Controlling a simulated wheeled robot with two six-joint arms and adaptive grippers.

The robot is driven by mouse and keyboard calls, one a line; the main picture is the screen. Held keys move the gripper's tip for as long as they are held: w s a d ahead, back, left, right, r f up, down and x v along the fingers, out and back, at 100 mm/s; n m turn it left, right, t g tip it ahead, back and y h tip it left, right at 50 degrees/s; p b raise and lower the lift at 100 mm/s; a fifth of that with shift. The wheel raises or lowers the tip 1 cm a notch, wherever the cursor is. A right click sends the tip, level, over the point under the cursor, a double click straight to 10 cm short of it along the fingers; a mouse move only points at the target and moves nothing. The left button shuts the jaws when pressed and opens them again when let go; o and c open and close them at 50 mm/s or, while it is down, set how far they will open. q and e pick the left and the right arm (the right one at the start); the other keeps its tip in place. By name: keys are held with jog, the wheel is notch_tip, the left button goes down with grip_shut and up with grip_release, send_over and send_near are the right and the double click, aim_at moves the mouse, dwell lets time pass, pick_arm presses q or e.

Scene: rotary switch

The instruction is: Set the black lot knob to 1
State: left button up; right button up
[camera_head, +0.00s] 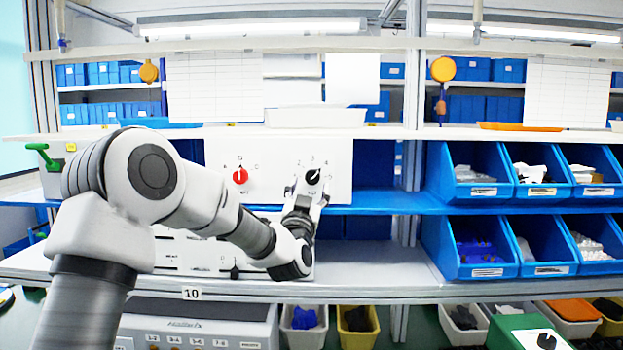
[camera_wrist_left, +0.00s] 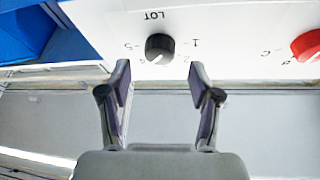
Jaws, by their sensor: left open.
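The black lot knob (camera_head: 312,177) is on the right half of a white panel, with numbers around it. In the left wrist view the knob (camera_wrist_left: 159,48) appears upside down, with the word LOT above it, 1 to its right and 5 to its left. Its pale pointer mark seems to point down-left there, and up-right in the head view, toward 4. My left gripper (camera_head: 308,188) is open in front of the knob. In the wrist view its two fingers (camera_wrist_left: 160,75) point at the knob, with no contact visible. My right gripper is not in view.
A red knob (camera_head: 240,176) sits left of the black one on the same panel (camera_head: 275,160). A lower panel (camera_head: 205,255) with another black knob is partly hidden by my arm. A blue shelf edge (camera_head: 375,209) runs beside it. Blue bins (camera_head: 485,240) stand at the right.

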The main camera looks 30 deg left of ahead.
aim_at(312, 179)
pick_arm(q)
jog(key=x, duration=0.3)
jog(key=shift+w+a+f+p, duration=0.1)
jog(key=shift+w+p, duration=0.15)
jog(key=shift+p, duration=0.15)
jog(key=shift+s, duration=0.1)
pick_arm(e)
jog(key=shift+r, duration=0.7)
pick_arm(q)
jog(key=c, duration=1.1)
jog(key=shift+c, duration=0.2)
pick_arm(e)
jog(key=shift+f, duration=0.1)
